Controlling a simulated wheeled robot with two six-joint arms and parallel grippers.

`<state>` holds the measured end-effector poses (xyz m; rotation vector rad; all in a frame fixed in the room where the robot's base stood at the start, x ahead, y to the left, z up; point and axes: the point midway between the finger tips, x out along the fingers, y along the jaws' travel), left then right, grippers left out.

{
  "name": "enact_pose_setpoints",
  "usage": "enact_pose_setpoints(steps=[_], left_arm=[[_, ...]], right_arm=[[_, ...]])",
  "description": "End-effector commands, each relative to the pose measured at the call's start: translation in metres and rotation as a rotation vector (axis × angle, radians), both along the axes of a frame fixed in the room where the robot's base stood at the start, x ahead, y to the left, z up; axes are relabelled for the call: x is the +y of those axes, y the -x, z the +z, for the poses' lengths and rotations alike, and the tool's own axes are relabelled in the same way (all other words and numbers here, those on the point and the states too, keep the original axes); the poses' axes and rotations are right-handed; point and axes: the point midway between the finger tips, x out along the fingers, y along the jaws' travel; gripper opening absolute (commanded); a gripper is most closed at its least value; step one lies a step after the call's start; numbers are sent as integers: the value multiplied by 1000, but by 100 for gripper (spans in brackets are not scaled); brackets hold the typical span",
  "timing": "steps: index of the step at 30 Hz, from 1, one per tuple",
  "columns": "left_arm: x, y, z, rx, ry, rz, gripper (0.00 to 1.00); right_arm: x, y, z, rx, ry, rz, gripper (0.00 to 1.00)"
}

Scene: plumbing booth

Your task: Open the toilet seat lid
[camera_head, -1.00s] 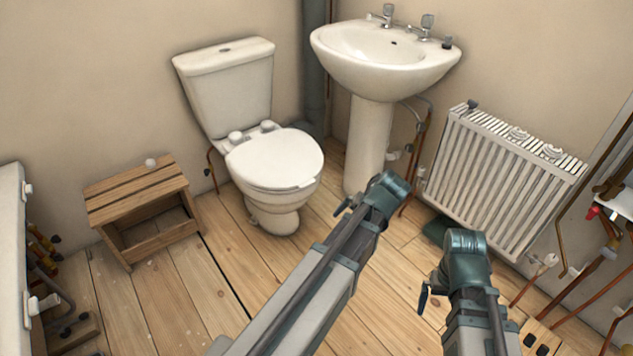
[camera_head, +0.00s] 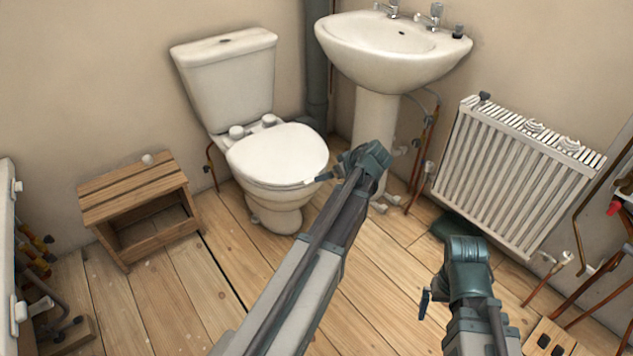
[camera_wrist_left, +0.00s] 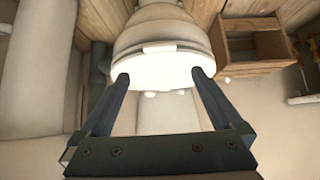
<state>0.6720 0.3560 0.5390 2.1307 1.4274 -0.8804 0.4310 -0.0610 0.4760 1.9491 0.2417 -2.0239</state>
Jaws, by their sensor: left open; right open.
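The white toilet lid (camera_head: 278,153) is down on the seat of the toilet. My left gripper (camera_head: 322,178) is at the front right edge of the lid, its jaws mostly hidden by its own wrist. In the left wrist view the open left gripper (camera_wrist_left: 160,76) has its two fingers spread on either side of the lid's front part (camera_wrist_left: 158,66). I cannot tell whether they touch it. A small pale tab (camera_wrist_left: 160,48) shows at the lid's front edge. My right gripper (camera_head: 424,303) is open and empty, low over the floor before the radiator, away from the toilet.
The cistern (camera_head: 228,85) stands behind the lid against the wall. A wooden step stool (camera_head: 140,195) is left of the toilet. A pedestal sink (camera_head: 375,62) and a white radiator (camera_head: 515,175) are to the right. Bare floorboards (camera_head: 185,290) lie in front.

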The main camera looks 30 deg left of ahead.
Motion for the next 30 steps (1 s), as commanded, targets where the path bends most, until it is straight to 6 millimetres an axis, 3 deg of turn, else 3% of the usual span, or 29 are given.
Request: enact_pose_setpoints(steps=[1,3,13,21,30], left_arm=[[8,-4,-16,0,0,1,100],[17,-8,-26,1,0,2,100],[56,-24,-66,1,1,1,100],[70,-30,-79,1,1,-1,100],[72,-30,-79,2,0,-1,100]], right_arm=[[0,0,-16,0,0,-1,100],[0,0,-26,0,0,-4,100],[0,0,-66,-2,0,-15,100],[0,0,-79,-3,0,-16,100],[0,0,-79,-3,0,-16,100]])
